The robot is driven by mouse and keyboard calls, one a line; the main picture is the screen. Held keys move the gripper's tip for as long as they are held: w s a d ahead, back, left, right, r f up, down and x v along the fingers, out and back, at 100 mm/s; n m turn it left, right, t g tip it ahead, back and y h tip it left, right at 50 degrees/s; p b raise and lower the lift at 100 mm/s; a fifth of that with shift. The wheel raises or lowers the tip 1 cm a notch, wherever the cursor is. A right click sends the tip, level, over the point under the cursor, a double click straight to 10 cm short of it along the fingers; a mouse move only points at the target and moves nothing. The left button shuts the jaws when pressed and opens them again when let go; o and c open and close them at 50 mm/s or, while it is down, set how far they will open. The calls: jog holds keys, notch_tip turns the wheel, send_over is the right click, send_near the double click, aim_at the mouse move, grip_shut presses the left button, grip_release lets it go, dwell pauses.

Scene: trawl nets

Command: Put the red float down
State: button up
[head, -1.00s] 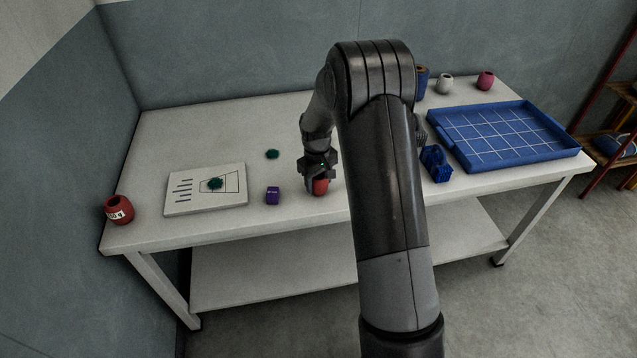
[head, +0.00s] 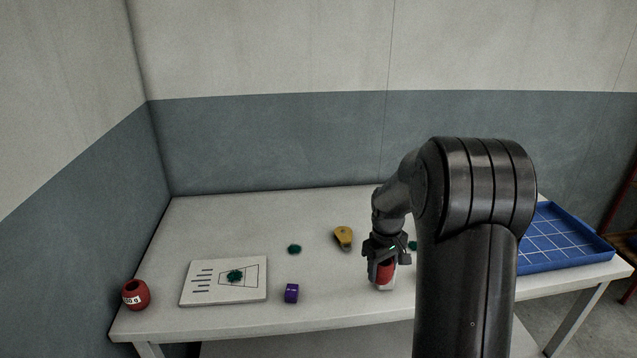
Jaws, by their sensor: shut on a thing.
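My gripper (head: 386,262) is shut on the red float (head: 384,274), near the front part of the white table (head: 335,298). The float hangs below the fingers, which hide its upper part. A small pale patch shows at its lower end. I cannot tell whether the float touches the tabletop.
A red rounded jar (head: 135,295) with a white label stands at the left corner. A white board (head: 210,290) carries a green clump (head: 235,275). A purple block (head: 291,293), another green clump (head: 294,249) and a yellow tool (head: 343,237) lie nearby. A blue gridded tray (head: 565,240) is right.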

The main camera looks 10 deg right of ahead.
jog(key=a+f+m, duration=0.1)
jog(key=a+f, duration=0.2)
jog(key=a+f+m, duration=0.2)
jog(key=a, duration=0.1)
jog(key=w+a+f+m, duration=0.1)
jog(key=a+f, duration=0.2)
jog(key=a, duration=0.1)
jog(key=shift+w+f+m, duration=0.1)
jog(key=shift+f+m, duration=0.2)
jog(key=shift+m, duration=0.1)
jog(key=d+r+n, duration=0.1)
jog(key=d+r, duration=0.2)
jog(key=d+r+n, duration=0.2)
jog(key=d, duration=0.1)
jog(key=s+d+r+n, duration=0.1)
jog(key=d+r+n, duration=0.1)
jog(key=d+r, duration=0.1)
jog(key=shift+s+d+r, duration=0.1)
jog(key=shift+d+r, duration=0.25)
jog(key=shift+d, duration=0.25)
jog(key=w+a+f, duration=0.2)
jog(key=a, duration=0.1)
jog(key=w+a+f, duration=0.2)
jog(key=a, duration=0.1)
jog(key=w+a+f, duration=0.2)
jog(key=a+f, duration=0.1)
jog(key=a, duration=0.1)
jog(key=shift+f, duration=1.8)
jog(key=shift+f, duration=0.1)
